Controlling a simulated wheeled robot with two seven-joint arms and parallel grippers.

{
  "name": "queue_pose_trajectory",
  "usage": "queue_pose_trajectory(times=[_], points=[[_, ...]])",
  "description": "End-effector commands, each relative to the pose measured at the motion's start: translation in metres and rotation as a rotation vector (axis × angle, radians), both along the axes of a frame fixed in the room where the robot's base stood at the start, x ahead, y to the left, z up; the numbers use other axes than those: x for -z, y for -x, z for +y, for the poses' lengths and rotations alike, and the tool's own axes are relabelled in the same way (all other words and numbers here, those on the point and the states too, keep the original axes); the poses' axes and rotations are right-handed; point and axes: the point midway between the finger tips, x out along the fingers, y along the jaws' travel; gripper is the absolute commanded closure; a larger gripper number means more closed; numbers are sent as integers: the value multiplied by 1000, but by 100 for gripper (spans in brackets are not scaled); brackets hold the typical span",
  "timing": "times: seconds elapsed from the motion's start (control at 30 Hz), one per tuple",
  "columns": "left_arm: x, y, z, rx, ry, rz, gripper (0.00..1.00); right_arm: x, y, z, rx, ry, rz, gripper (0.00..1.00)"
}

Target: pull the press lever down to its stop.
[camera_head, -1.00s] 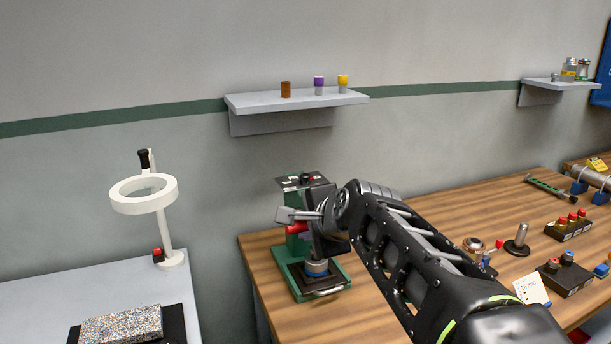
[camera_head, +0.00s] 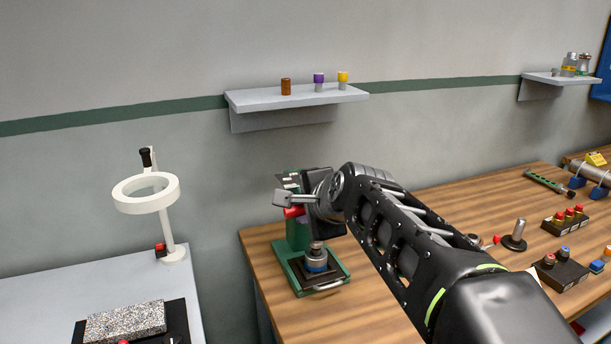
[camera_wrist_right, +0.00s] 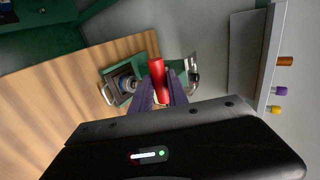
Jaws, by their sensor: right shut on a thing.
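The green press (camera_head: 298,238) stands on the wooden bench near its left end, partly hidden behind my right arm. Its lever has a red grip (camera_head: 293,212), which also shows in the right wrist view (camera_wrist_right: 156,72). My right gripper (camera_head: 296,203) is shut on this red grip, its purple fingers on either side of it in the wrist view. On the press base sits a metal piece with a blue ring (camera_head: 316,261). The lever's pivot is hidden by my wrist. My left gripper is not in view.
A white ring lamp (camera_head: 147,195) and a granite block (camera_head: 125,322) stand on the grey table at left. A shelf (camera_head: 297,98) with small containers hangs above the press. Blocks with colored knobs (camera_head: 567,218) stand on the bench at right.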

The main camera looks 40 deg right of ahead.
Motion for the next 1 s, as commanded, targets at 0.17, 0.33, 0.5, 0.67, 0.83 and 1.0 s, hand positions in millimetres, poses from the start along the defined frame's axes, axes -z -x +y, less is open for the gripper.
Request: queue_pose_trajectory(times=[0.17,0.33,0.5,0.67,0.83,1.0], points=[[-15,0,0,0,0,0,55,-13,-7,-3,1,0,2,100],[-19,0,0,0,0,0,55,-17,-12,-4,0,0,1,100],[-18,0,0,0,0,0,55,-16,-12,-4,0,0,1,100],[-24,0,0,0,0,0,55,-20,-15,-5,0,-1,2,100],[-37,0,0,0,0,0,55,-31,-24,-8,1,-1,2,100],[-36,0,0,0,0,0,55,-31,-27,-9,1,1,0,100]])
